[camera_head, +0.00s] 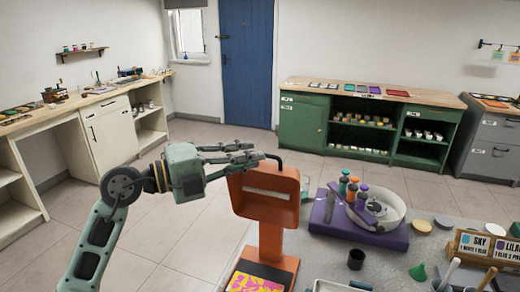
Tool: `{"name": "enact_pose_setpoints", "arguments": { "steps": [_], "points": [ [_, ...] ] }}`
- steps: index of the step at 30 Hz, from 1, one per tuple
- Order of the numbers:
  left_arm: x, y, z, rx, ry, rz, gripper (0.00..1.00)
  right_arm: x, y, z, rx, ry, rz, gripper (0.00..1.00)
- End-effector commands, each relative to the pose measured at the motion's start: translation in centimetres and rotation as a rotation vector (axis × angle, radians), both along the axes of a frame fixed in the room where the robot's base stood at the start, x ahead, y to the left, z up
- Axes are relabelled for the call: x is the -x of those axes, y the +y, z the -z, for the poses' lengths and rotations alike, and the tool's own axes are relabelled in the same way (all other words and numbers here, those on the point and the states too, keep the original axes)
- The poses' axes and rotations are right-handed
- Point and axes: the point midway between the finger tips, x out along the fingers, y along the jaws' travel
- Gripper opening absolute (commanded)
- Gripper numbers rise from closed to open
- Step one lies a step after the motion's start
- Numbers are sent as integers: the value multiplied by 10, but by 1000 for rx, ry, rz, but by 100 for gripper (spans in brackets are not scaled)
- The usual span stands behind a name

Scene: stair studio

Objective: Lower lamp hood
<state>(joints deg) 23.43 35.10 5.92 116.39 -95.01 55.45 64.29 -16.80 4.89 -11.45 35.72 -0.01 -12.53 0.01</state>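The orange lamp (279,235) stands upright at the left end of the speckled worktop. Its boxy hood (264,215) is at the top of the post, well above the base, and a dark curved handle (280,163) sits at its top edge. A yellow and pink printed sheet (252,284) lies on the lamp's base below. My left gripper (256,152) reaches in from the left, with its fingertips at the hood's top edge, close to the handle. Whether they touch the hood or handle is unclear, and so is the finger gap. My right gripper is out of view.
Right of the lamp, a purple stand (344,230) holds a round white bowl and several colored bottles. A black cup (356,259), a tray (335,286) and label cards (472,242) are nearby. Open floor lies left of the lamp; a green cabinet (304,122) stands behind.

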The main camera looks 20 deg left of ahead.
Motion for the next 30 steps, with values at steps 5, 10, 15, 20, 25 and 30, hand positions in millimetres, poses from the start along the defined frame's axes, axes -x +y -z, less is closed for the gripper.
{"name": "enact_pose_setpoints", "arguments": {
  "steps": [5,10,15,20,25,30],
  "points": [
    [-18,-19,-2,1,1,2,15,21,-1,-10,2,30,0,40],
    [-25,-27,0,-3,0,1,15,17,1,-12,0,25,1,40],
    [-25,-28,1,-4,0,1,15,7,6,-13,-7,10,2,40],
    [-25,-27,1,-4,0,1,8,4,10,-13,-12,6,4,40],
    [-25,-27,1,-4,0,1,0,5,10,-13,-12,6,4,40],
    [-25,-27,1,-5,1,1,0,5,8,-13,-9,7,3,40]
  ]
}}
